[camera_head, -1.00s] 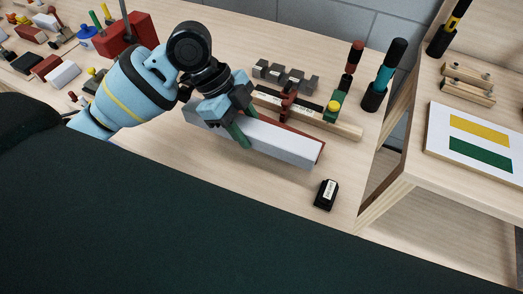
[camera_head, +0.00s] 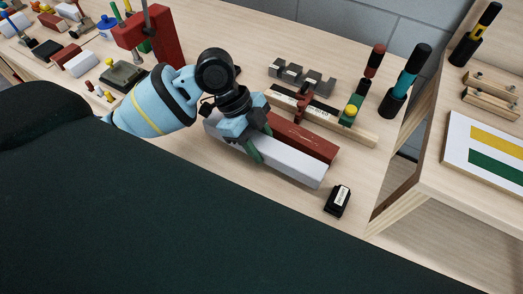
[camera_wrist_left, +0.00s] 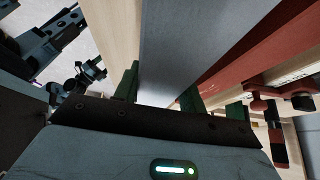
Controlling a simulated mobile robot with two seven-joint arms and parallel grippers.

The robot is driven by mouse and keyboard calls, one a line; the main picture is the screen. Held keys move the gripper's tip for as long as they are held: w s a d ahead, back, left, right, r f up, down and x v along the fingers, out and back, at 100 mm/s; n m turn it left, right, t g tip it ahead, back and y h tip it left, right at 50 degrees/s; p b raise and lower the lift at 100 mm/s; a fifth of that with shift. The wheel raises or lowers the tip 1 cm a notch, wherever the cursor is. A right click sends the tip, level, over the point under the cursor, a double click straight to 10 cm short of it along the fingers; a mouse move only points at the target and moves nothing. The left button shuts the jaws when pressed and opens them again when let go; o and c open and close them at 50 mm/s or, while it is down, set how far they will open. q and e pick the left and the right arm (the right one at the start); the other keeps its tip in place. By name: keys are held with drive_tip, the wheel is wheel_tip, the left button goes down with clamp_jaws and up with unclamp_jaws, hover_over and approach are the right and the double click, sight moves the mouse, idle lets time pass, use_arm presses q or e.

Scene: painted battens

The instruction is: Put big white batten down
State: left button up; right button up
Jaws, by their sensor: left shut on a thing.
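The big white batten (camera_head: 292,166) lies lengthwise along the front of the bench, beside a dark red batten (camera_head: 308,138). In the left wrist view the white batten (camera_wrist_left: 195,40) runs away between the green fingers, with the red batten (camera_wrist_left: 262,48) to its right. My left gripper (camera_head: 256,146) is shut on the white batten, nearer its left end. In the left wrist view the gripper (camera_wrist_left: 160,92) has a finger on each side of it. Whether the batten's underside touches the bench cannot be told. My right gripper is not in view.
A small black box (camera_head: 337,201) stands just off the batten's right end. Behind are a pale wooden bar (camera_head: 345,128), a grey notched block (camera_head: 300,77) and dark-handled tools (camera_head: 405,82). A red clamp-like block (camera_head: 160,38) stands at the back left.

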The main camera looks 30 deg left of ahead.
sight(261, 153)
use_arm(q)
drive_tip(key=shift+f, duration=1.8)
drive_tip(key=shift+f, duration=0.15)
drive_tip(key=o, duration=1.2)
drive_tip(key=v, duration=1.2)
